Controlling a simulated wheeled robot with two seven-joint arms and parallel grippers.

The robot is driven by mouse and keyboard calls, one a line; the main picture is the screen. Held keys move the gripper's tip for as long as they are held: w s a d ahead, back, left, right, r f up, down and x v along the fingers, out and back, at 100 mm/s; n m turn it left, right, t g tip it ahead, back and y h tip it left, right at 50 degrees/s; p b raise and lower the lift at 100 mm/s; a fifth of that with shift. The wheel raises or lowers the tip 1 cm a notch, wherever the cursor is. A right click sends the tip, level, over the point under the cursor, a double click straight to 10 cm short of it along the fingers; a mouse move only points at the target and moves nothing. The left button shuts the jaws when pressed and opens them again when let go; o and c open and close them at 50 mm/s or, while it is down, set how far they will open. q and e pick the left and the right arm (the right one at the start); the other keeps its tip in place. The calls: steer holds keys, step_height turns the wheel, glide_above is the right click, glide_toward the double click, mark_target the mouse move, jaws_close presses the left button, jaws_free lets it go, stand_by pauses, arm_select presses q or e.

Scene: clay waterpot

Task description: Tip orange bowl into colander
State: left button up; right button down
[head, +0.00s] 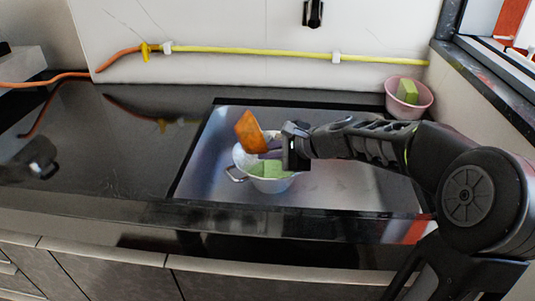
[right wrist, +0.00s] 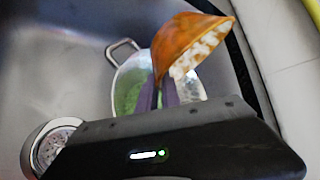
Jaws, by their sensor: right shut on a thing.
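The orange bowl (head: 251,133) is tilted steeply on its side above the colander. In the right wrist view the orange bowl (right wrist: 190,42) shows pale chunks inside it. My left gripper is not in view.
A pink bowl (head: 408,103) with a green sponge stands at the back right corner. A yellow and orange hose (head: 260,51) runs along the back wall. The steel sink (head: 345,180) has free room right of the colander. A drain (right wrist: 52,145) lies at lower left in the wrist view.

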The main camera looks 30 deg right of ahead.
stand_by(0.8)
steer(key=shift+d+m+y+b, duration=0.2)
steer(key=shift+m+y+b, duration=0.15)
steer(key=shift+b, duration=0.5)
steer(key=shift+y, duration=0.25)
steer(key=shift+d+m+t+b, duration=0.1)
steer(key=shift+m+t+b, duration=0.2)
steer(key=shift+b, duration=0.35)
steer(key=shift+r, duration=0.1)
